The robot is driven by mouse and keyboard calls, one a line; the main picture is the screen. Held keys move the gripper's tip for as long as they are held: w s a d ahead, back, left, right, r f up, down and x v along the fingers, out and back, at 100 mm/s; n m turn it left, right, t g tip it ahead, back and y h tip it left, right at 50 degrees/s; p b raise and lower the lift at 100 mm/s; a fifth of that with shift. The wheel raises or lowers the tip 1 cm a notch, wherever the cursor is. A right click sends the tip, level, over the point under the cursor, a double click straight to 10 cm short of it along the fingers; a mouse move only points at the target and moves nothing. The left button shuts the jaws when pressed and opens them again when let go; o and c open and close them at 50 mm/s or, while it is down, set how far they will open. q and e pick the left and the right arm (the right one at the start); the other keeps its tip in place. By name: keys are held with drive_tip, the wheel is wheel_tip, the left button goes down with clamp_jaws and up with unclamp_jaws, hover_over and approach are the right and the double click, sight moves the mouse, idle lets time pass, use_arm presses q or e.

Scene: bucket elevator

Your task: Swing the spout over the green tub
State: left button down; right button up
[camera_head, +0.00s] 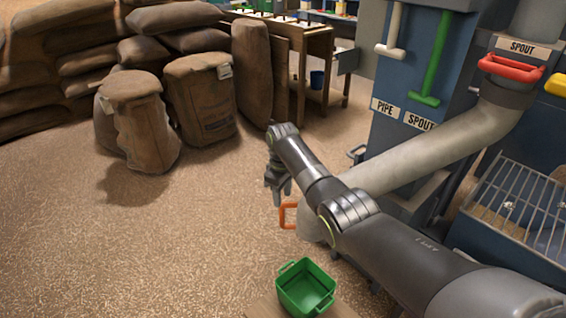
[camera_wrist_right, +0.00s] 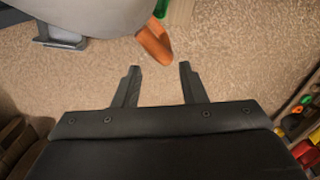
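The spout (camera_head: 420,153) is a long grey pipe slanting down to the left from the machine at the right. Its lower end has an orange loop handle (camera_head: 288,214) and is partly hidden behind my right arm. The green tub (camera_head: 305,287) sits open at the bottom of the head view, nearer than the spout's end. My right gripper (camera_head: 278,190) hangs just left of and above the handle. In the right wrist view its fingers (camera_wrist_right: 158,82) are apart and empty, with the orange handle (camera_wrist_right: 154,42) just beyond them, not touching. My left gripper is out of view.
The blue machine (camera_head: 400,95) carries PIPE and SPOUT labels, a white lever (camera_head: 396,35), a green lever (camera_head: 432,65) and a red handle (camera_head: 511,68). A metal grate (camera_head: 520,205) is at the right. Brown sacks (camera_head: 205,100) stand at the back left. The floor between is clear.

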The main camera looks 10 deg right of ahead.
wheel_tip(320, 180, up, 10)
drive_tip(key=shift+r+p, duration=0.25)
drive_tip(key=shift+p, duration=0.05)
drive_tip(key=shift+d, duration=0.1)
